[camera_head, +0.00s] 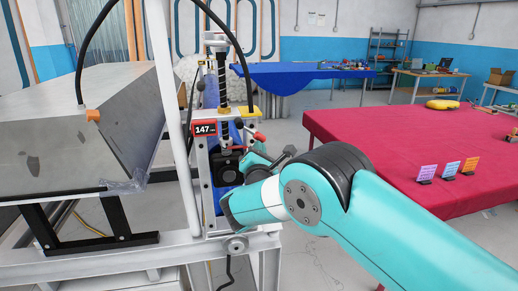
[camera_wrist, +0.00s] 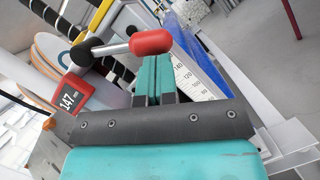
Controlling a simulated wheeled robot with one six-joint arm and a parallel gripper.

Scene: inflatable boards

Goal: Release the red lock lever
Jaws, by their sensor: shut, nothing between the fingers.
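The red lock lever (camera_wrist: 151,42) shows in the wrist view as a red grip on a silver rod, with a black round end at the left. My gripper (camera_wrist: 152,66) is shut and empty, its teal fingers together just below the red grip. I cannot tell whether the fingertips touch it. In the head view the lever's red end (camera_head: 259,136) sticks out on the right of the upright press-like device. My gripper (camera_head: 257,149) is beside it there, partly hidden by my own arm.
A red display reading 147 mm (camera_head: 205,128) is on the device's front, and a ruler scale (camera_wrist: 190,80) stands beside the fingers. A white post (camera_head: 172,110) and a grey metal box (camera_head: 80,130) are at left. A red-covered table (camera_head: 400,135) is at right.

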